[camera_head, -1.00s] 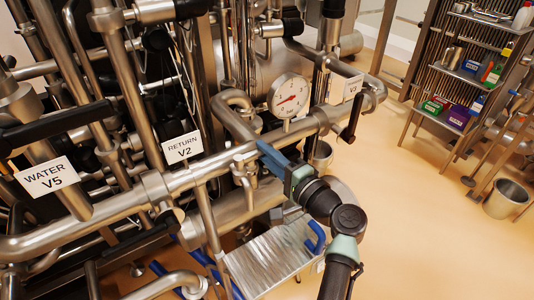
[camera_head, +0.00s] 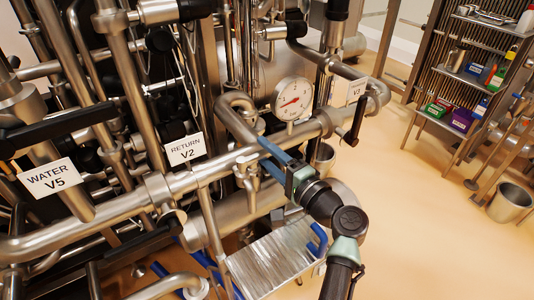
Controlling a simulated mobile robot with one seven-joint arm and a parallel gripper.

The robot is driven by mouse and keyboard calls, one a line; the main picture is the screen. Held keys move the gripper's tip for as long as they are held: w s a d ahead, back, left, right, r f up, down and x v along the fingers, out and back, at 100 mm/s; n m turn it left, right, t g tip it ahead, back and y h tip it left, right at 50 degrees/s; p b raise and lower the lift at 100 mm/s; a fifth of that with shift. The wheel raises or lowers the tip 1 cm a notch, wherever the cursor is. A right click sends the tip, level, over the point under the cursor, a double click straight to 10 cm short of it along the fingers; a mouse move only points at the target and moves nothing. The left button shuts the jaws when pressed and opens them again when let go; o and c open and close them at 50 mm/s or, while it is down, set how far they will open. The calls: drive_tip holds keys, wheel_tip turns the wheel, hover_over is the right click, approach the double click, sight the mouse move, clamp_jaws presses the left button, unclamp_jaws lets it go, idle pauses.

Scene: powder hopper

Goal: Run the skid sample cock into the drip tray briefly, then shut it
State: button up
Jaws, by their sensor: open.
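My gripper (camera_head: 266,153) is at mid-picture, its two blue fingers apart and nothing seen between them. The fingers reach left towards the long horizontal steel pipe, beside a small steel tap-like fitting (camera_head: 244,168) that looks like the sample cock. I cannot tell whether a finger touches it, and its handle position is too small to read. No flow shows. I cannot make out a drip tray for certain; a ridged metal plate (camera_head: 268,262) with blue tubing lies low below the pipe, and looks more like a step.
A pressure gauge (camera_head: 292,99) stands on the pipe just above my gripper. A shelf rack (camera_head: 466,75) and a steel bucket (camera_head: 510,202) stand right. The floor between is clear.

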drive_tip(key=b+v, duration=0.2)
drive_tip(key=v, duration=1.1)
